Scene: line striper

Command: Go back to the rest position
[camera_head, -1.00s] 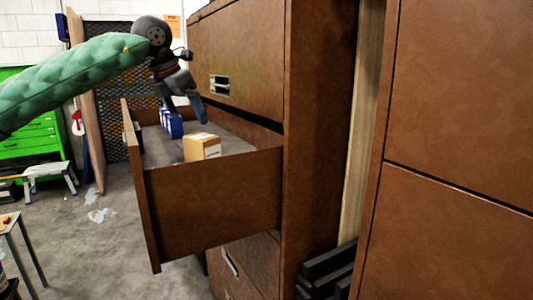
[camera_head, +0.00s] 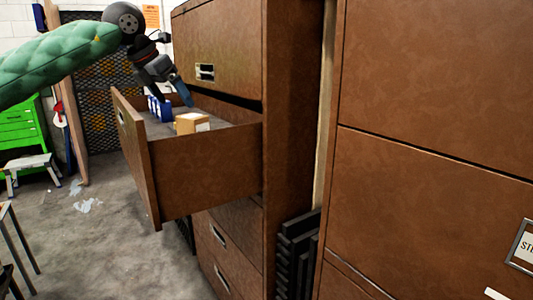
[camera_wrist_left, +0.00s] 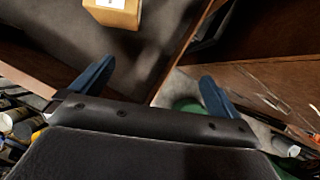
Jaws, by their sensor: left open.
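My left gripper (camera_head: 170,92) hangs over the open drawer (camera_head: 210,165) of the brown cabinet, its arm in a green quilted sleeve coming in from the left. In the left wrist view its two blue fingers (camera_wrist_left: 155,90) are wide apart with nothing between them. The drawer's side edge passes beyond and between the fingers in that view. A cardboard box (camera_head: 190,123) lies in the drawer, apart from the gripper; it also shows in the left wrist view (camera_wrist_left: 113,12). Blue boxes (camera_head: 160,110) stand in the drawer, partly hidden. My right gripper is not in view.
The brown cabinet (camera_head: 290,120) rises behind the drawer, with another cabinet (camera_head: 430,150) at the right. Dark stacked bars (camera_head: 297,255) fill the gap between them. A green tool chest (camera_head: 20,130) and a step stool (camera_head: 33,170) stand at the left.

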